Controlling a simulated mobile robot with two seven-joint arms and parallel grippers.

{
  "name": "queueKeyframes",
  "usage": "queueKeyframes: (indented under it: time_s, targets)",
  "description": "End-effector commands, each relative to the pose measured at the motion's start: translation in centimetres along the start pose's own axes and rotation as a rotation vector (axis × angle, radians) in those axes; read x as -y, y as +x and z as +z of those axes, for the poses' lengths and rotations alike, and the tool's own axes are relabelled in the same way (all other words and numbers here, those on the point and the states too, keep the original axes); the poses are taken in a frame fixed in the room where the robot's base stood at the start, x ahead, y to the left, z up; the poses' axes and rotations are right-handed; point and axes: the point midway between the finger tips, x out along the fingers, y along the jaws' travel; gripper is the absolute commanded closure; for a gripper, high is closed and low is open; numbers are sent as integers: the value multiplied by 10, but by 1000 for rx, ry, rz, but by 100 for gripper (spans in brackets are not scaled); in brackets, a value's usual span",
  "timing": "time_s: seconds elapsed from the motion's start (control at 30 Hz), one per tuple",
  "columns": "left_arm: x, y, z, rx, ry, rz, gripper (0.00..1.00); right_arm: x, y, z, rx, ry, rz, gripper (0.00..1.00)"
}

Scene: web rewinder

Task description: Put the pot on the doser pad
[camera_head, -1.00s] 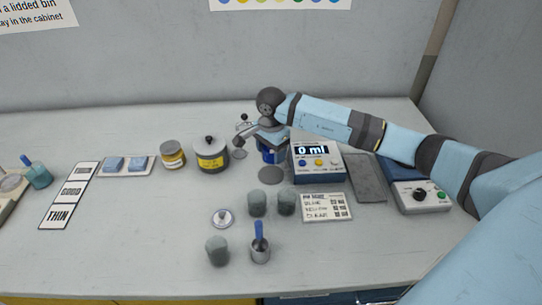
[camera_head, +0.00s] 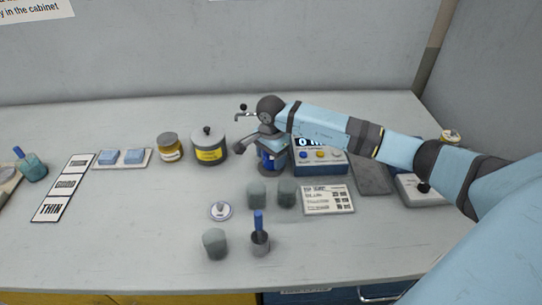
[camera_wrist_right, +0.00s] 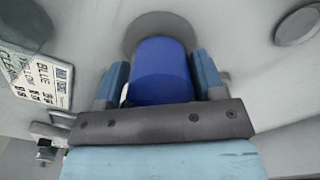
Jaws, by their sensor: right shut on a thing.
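The blue pot (camera_head: 267,162) is in my right gripper (camera_head: 268,147), beside the left end of the doser box (camera_head: 320,167). In the right wrist view, the pot (camera_wrist_right: 162,72) sits between the two blue fingers of the right gripper (camera_wrist_right: 160,82), which is shut on it. The round grey doser pad (camera_wrist_right: 137,32) shows around the far side of the pot there. In the head view the pot and gripper mostly cover the pad. I cannot tell whether the pot's base touches it. My left gripper is not in view.
A small lid (camera_head: 220,210) lies nearer the front. The front left bench is clear.

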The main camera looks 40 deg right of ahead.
Motion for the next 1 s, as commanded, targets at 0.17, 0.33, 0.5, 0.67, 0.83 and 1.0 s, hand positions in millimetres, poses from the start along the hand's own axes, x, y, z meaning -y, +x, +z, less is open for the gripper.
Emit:
queueKeyframes:
  time_s: [0.17,0.33,0.5,0.67,0.83,1.0]
  targets:
    - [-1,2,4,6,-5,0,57,0,1,0,0,0,-1,65]
    - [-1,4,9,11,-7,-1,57,0,4,0,0,0,-1,65]
    - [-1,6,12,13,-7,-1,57,0,6,0,-1,0,-1,65]
    - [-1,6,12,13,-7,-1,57,0,7,0,-1,0,0,28]
    - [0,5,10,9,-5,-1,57,0,7,0,0,0,0,8]
    - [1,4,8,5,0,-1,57,0,8,0,0,0,1,0]
